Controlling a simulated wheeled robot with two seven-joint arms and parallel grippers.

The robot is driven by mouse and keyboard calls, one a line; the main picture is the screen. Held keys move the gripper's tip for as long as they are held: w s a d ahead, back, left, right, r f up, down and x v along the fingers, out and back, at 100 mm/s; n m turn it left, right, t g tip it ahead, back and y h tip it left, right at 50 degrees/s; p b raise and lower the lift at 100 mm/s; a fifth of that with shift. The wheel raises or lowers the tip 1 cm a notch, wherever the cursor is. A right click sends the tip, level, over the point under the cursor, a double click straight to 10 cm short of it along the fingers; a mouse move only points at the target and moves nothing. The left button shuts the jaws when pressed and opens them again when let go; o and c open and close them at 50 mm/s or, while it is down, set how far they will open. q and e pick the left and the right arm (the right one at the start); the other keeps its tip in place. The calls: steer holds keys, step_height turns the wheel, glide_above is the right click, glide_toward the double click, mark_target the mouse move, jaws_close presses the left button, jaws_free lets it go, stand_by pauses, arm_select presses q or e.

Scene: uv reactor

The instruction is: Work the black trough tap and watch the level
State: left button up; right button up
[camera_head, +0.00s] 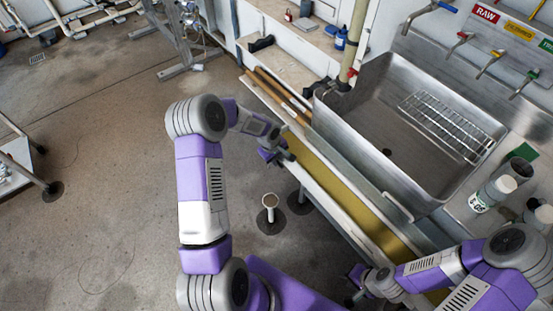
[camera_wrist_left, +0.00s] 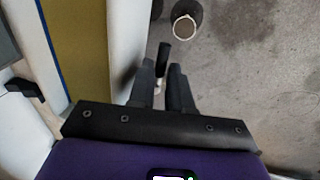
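A black handle (camera_wrist_left: 164,55) with a pale metal piece below it stands out from the trough's side in the left wrist view. It lies between the finger ends of my left gripper (camera_wrist_left: 162,75), with a visible gap between the fingers; contact is unclear. In the head view my left gripper (camera_head: 280,157) is beside the long trough's outer wall, and I cannot make out the handle there. The trough holds a yellow-brown surface (camera_head: 345,192), also in the left wrist view (camera_wrist_left: 78,45). My right gripper (camera_head: 356,278) is low near the trough's near end; its fingers are unclear.
A steel sink (camera_head: 360,125) with a wire rack (camera_head: 448,125) stands beyond the trough. Red (camera_head: 460,40), yellow (camera_head: 490,63) and green (camera_head: 525,83) taps are on the wall above. A round pipe end (camera_head: 270,201) stands on the floor.

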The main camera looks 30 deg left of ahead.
arm_select(q)
jaws_close()
steer(key=shift+a+m, duration=0.1)
steer(key=shift+m, duration=0.3)
steer(key=a+m+p, duration=0.1)
steer(key=m, duration=0.4)
steer(key=a+m+g+h+p, duration=0.1)
steer(key=m, duration=0.4)
steer(key=s+a+m+g+p, duration=0.1)
steer(key=m, duration=0.4)
steer(key=shift+a, duration=0.1)
steer(key=shift+m, duration=0.3)
